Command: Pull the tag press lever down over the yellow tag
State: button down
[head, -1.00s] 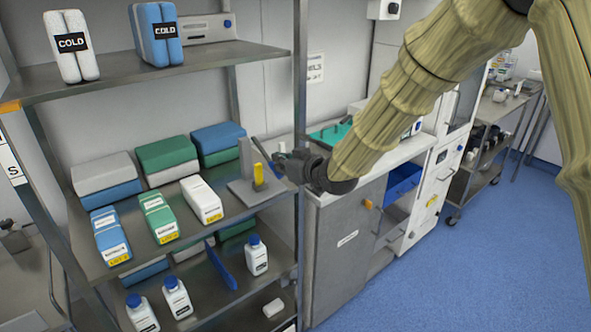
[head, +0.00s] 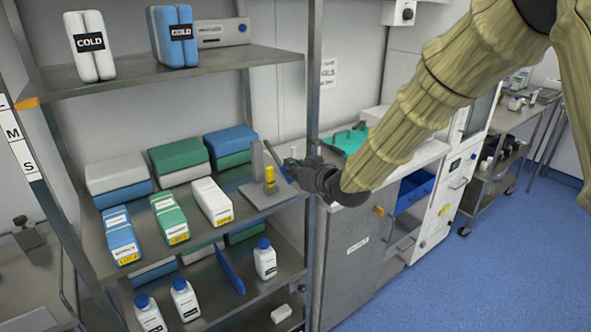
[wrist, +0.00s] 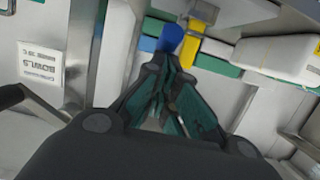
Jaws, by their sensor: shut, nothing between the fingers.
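The tag press (head: 262,196) stands at the right end of the middle shelf, a grey base with an upright plate. A yellow tag (head: 270,176) stands upright on it and also shows in the wrist view (wrist: 192,46). The dark, slanted lever (head: 273,160) is raised beside the tag; a blue end, apparently the lever's, shows in the wrist view (wrist: 171,38). My gripper (head: 291,165) is shut and empty, just right of the lever. In the wrist view its fingertips (wrist: 167,60) lie close below the blue end; I cannot tell whether they touch.
White, green and blue labelled packs (head: 170,218) lie left of the press, with stacked boxes (head: 180,154) behind. The upper shelf (head: 150,68) is above and a shelf post (head: 313,90) stands near my gripper. White bottles (head: 265,259) stand below. Floor (head: 480,280) is clear at right.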

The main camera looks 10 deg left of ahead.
dwell(0.3)
jog(key=r+v, duration=0.3)
jog(key=v, duration=0.9)
jog(key=shift+r, duration=0.15)
